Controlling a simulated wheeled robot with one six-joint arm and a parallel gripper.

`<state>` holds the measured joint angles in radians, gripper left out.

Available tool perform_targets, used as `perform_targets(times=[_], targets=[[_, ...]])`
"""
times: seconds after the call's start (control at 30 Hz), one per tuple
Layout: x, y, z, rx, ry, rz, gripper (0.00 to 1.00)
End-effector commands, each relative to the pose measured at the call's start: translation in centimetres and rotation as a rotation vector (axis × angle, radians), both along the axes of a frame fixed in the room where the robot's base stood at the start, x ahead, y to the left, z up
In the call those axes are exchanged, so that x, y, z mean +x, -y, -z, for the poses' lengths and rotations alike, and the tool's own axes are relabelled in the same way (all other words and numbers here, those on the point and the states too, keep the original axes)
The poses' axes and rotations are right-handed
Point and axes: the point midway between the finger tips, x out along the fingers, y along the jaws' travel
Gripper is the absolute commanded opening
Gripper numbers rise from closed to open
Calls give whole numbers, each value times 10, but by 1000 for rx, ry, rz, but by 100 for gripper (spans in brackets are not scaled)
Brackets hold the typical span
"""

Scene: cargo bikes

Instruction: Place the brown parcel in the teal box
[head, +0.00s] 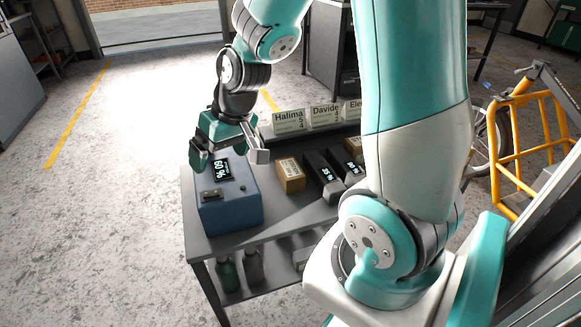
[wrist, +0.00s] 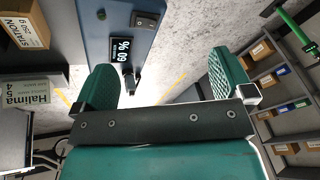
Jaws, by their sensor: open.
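A small brown parcel (head: 291,175) with a white label sits on the grey bench, right of a blue unit. A brown labelled box (wrist: 25,25) shows at the upper left of the wrist view; I cannot tell if it is the same one. Another brown box (head: 353,145) is partly hidden behind my arm. My gripper (head: 230,157) is open and empty above the blue unit, left of the parcel and apart from it. Its two green fingers are spread in the wrist view (wrist: 166,85). I cannot make out a teal box in either view.
The blue unit (head: 228,205) with a lit display stands at the bench's left end. Dark units with displays (head: 322,172) stand right of the parcel. Name cards (head: 289,121) line the back edge. A yellow frame (head: 510,140) is at right. Shelves (wrist: 285,95) hold several parcels.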

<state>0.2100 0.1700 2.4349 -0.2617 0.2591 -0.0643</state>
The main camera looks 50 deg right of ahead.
Motion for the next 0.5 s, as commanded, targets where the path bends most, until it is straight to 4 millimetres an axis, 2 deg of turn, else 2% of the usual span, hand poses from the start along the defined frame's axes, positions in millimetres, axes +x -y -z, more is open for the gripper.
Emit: perform_targets(times=[0.03, 0.1, 0.2, 0.3, 0.33, 0.4, 0.5], targets=[[10, 44, 9, -25, -3, 117, 99], [15, 99, 29, -72, 10, 251, 99], [7, 164, 54, -136, 20, 396, 99], [-6, 207, 73, -186, 22, 488, 99], [-10, 216, 77, -198, 23, 506, 99], [-16, 230, 86, -214, 23, 534, 99], [-16, 238, 100, -225, 23, 547, 99]])
